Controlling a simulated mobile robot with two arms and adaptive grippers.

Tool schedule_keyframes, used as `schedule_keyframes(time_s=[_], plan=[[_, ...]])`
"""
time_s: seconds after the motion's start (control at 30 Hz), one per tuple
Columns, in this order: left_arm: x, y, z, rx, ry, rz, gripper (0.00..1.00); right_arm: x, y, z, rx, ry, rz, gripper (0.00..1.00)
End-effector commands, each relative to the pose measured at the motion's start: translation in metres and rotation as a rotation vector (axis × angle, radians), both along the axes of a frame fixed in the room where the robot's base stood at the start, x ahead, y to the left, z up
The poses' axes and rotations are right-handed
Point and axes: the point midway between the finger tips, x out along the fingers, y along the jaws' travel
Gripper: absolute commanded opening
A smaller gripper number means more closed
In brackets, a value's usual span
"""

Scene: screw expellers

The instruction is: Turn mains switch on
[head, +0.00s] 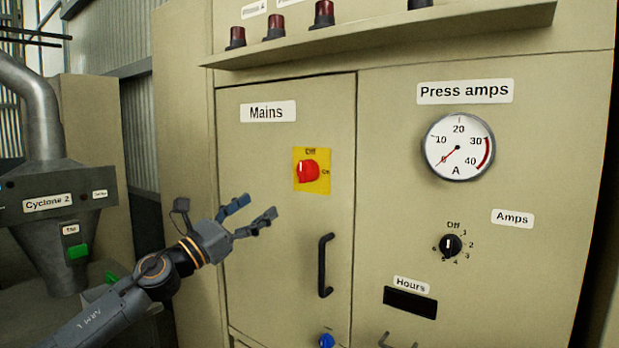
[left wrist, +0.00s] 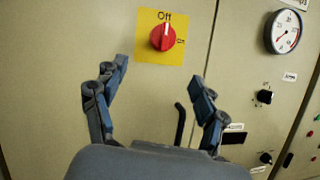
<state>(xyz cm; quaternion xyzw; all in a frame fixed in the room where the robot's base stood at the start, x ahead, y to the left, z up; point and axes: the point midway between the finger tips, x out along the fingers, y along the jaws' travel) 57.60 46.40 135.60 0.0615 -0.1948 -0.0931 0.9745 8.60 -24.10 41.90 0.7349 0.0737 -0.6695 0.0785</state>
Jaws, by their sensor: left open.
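The mains switch (head: 308,171) is a red rotary knob on a yellow plate (head: 325,185), on the beige cabinet door under the "Mains" label (head: 268,112). Its white mark points up towards "Off"; "On" is printed at its right. In the left wrist view the knob (left wrist: 163,37) shows beyond and above the fingertips. My left gripper (head: 257,210) is open and empty, below and left of the switch and apart from it. It also shows in the left wrist view (left wrist: 163,88), with its two fingers spread. My right gripper is not in view.
A black door handle (head: 325,265) stands out below the switch. To the right are the press amps gauge (head: 458,147) and a black amps selector (head: 451,245). A ledge (head: 400,38) juts out above. The cyclone 2 unit (head: 60,215) stands at the left.

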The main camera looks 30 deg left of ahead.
Motion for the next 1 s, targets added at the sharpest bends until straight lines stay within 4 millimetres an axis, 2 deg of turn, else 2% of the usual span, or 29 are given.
schedule_keyframes(time_s=[0.17,0.43,0.67,1.0], plan=[[0.0,-0.009,0.015,0.047,-0.022,-0.003,0.72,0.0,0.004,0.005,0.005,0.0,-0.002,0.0],[0.021,-0.014,0.027,0.041,-0.022,-0.004,0.72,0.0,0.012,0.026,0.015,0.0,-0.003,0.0],[0.051,-0.021,0.041,0.038,-0.022,-0.003,0.72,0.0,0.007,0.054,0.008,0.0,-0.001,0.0],[0.104,-0.034,0.06,0.036,-0.02,-0.003,0.72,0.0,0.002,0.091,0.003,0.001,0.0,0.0]])
